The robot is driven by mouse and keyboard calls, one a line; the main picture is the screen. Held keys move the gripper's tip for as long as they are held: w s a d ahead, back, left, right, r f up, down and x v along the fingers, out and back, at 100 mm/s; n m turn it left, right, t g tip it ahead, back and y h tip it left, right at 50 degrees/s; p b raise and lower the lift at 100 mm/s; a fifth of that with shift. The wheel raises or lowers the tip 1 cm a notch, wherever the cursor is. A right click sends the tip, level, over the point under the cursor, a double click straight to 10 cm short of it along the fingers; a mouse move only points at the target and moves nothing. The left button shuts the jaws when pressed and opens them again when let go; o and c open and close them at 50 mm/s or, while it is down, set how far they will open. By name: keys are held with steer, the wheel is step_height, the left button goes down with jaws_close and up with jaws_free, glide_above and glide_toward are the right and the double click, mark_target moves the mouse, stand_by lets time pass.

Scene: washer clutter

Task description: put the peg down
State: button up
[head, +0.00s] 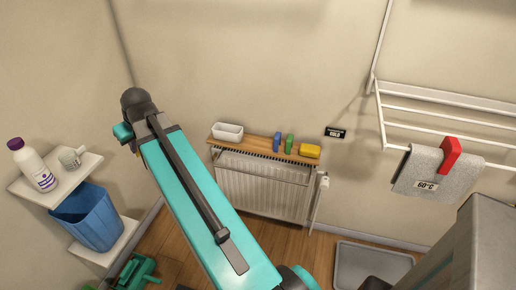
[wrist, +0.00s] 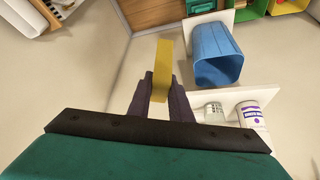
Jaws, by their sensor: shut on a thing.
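A yellow peg (wrist: 161,55) stands out from my gripper (wrist: 160,86) in the wrist view. The two dark fingers are shut on its near end, and its far end points away into open air. The peg touches nothing else that I can see. In the head view my arm reaches to the upper left, and its raised end hides the fingers and most or all of the peg. A blue peg (head: 277,142) and a green peg (head: 289,144) stand on the wooden shelf (head: 250,143) above the radiator. A red peg (head: 450,154) sits on the grey towel (head: 420,172).
A white tub (head: 228,131) and a yellow block (head: 310,151) share the wooden shelf. At left, a white shelf (head: 38,192) holds a bottle (head: 36,168) and a mug (head: 71,157), with a blue bin (head: 88,218) below. A grey basin (head: 345,262) lies on the floor.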

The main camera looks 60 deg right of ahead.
steer(key=s+d+f+m+b, duration=0.1)
steer(key=s+d+f, duration=0.15)
steer(key=d, duration=0.45)
steer(key=s+d+f+b, duration=0.1)
steer(key=s+d+f, duration=0.15)
steer(key=d, duration=0.45)
steer(key=s+d+f+m+b, duration=0.1)
steer(key=s+d+f, duration=0.2)
steer(key=s+d, duration=0.5)
steer(key=s+d+f+m+h+b, duration=0.1)
steer(key=s+d+f, duration=0.3)
steer(key=s+d, duration=0.5)
steer(key=s+d+f+m+h+b, duration=0.1)
steer(key=s+d+f, duration=0.2)
steer(key=s+d, duration=0.6)
steer(key=shift+s+f, duration=0.25)
steer(key=shift+s, duration=0.15)
steer(key=shift+d, duration=0.15)
steer(key=w+d+f+p, duration=0.1)
steer(key=w+d+p, duration=0.2)
steer(key=w+d, duration=0.6)
steer(key=w, duration=0.3)
steer(key=shift+w+d+f, duration=0.25)
steer(key=shift+w+d, duration=0.1)
steer(key=shift+w, duration=0.05)
steer(key=shift+f, duration=0.1)
steer(key=shift+f+p, duration=0.75)
steer(key=shift+f, duration=0.9)
